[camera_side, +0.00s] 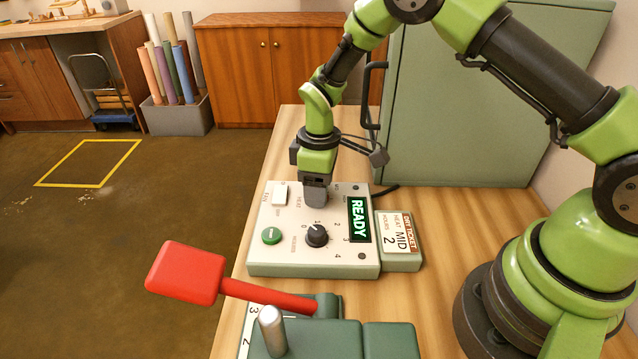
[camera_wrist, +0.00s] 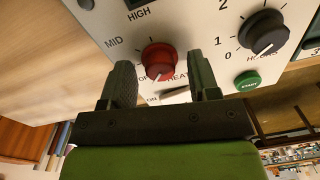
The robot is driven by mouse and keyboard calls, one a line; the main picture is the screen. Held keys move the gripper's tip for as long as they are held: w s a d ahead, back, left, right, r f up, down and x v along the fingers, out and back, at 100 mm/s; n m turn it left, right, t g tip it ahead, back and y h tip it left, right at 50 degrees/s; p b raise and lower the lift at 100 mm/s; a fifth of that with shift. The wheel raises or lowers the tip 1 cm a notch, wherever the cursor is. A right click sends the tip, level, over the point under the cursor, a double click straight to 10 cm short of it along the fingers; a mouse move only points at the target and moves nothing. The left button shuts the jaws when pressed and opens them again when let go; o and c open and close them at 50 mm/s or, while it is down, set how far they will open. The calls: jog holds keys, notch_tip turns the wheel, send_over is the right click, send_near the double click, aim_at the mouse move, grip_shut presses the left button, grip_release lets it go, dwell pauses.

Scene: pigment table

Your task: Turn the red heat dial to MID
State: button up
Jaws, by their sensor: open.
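The red heat dial (camera_wrist: 158,58) sits on the white control panel (camera_wrist: 200,22) in the wrist view. The labels OFF, MID (camera_wrist: 114,43) and HIGH (camera_wrist: 137,15) run around it. I cannot read its pointer surely; its lower edge is toward the OFF label. My gripper (camera_wrist: 161,78) is open, with one finger on each side of the dial and gaps visible between. I cannot tell how deep the fingers reach. In the side view my gripper (camera_side: 315,192) is low over the panel's HEAT area and hides the dial.
A black hours dial (camera_side: 317,235), a green start button (camera_side: 271,236), a white switch (camera_side: 280,194) and a READY display (camera_side: 359,220) share the panel. A ticket (camera_side: 397,232) reads HEAT MID, HOURS 2. A red-handled lever (camera_side: 265,296) stands in front; a green cabinet (camera_side: 470,110) stands behind.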

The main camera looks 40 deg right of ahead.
jog(key=shift+c, duration=0.5)
jog(key=c, duration=0.8)
jog(key=shift+c, duration=0.2)
jog(key=shift+m, duration=0.3)
jog(key=m, duration=0.3)
jog(key=shift+m, duration=0.3)
jog(key=m, duration=0.4)
jog(key=shift+m, duration=0.3)
jog(key=m, duration=0.4)
jog(key=shift+s+m, duration=0.1)
jog(key=shift+m, duration=2.4)
